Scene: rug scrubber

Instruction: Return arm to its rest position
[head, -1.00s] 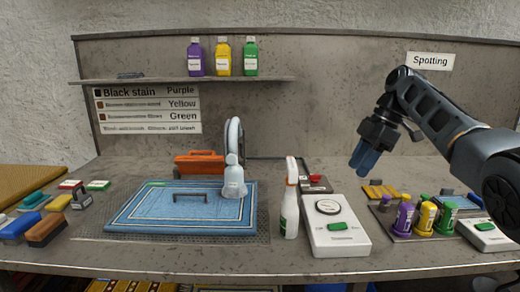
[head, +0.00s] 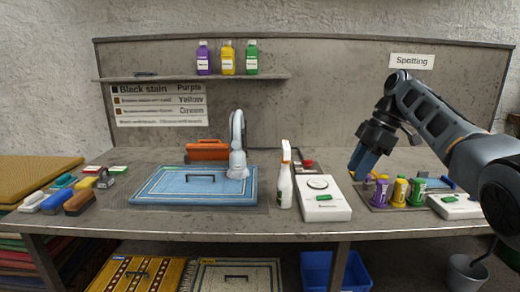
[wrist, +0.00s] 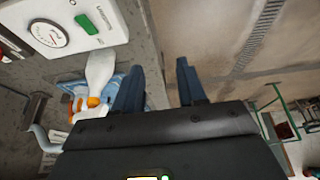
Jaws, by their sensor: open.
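My gripper (head: 362,166) hangs from my arm on the right side of the head view, above the right part of the table. Its two blue fingers point down and slightly left. In the wrist view its fingers (wrist: 158,85) are apart with nothing between them. In the head view it overlaps the left edge of the tray with the purple, yellow and green bottles (head: 400,192). I cannot tell its exact height above the table.
The grey table (head: 300,234) bears a blue rug panel (head: 165,190), a white spray bottle (head: 285,180), a white dial box (head: 322,210) and several brushes (head: 80,202) at left. A shelf (head: 120,79) holds three bottles. A blue bin (head: 318,268) stands below.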

